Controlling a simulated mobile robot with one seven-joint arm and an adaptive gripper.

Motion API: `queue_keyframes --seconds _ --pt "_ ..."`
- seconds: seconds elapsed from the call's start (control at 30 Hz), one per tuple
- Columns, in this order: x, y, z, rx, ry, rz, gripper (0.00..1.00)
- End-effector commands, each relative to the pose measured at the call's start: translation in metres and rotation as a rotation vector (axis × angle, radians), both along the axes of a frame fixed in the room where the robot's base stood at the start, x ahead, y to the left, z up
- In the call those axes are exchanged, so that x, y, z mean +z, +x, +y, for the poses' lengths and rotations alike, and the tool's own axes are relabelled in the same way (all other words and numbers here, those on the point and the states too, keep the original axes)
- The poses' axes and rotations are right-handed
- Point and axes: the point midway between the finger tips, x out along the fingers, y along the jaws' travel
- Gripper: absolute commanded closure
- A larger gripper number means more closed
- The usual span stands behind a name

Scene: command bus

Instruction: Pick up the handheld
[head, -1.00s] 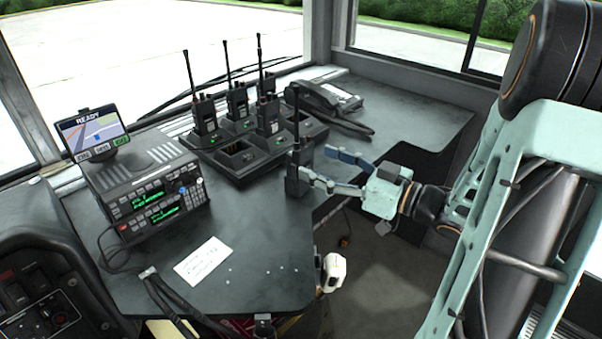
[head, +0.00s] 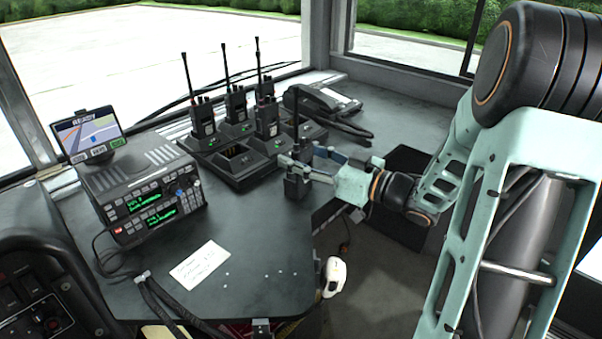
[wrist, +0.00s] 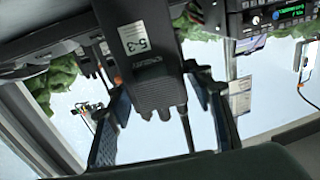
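A black handheld radio (head: 297,187) with a tall antenna stands upright near the desk's right edge in the head view. In the wrist view the same handheld (wrist: 158,88) fills the middle, its knobs and antenna pointing down the picture, with a white "5-3" label. My gripper (head: 308,163) reaches in from the right, one finger on the near side of the handheld and one beyond it. In the wrist view its fingers flank the handheld, with narrow gaps on both sides, so it looks open. The near finger hides part of the radio in the head view.
Several other handhelds, including one (head: 202,120), stand in a black charger bank (head: 238,178) just left and behind. A corded phone (head: 322,100) lies behind. A console radio (head: 145,200) and a paper note (head: 200,264) are left on the desk (head: 250,240).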

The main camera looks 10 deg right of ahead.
Motion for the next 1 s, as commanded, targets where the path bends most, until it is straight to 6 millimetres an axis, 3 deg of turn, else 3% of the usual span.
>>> queue_keyframes --seconds 0.23,0.57,0.87,1.0 --pt "0.001 0.000 0.000 -0.001 0.001 -0.002 0.84" --pt "0.005 0.000 -0.001 -0.001 0.000 -0.003 0.84" --pt "0.035 0.000 0.000 0.000 -0.002 -0.004 0.84" --pt "0.053 -0.013 -0.008 -0.003 -0.002 -0.004 0.84"
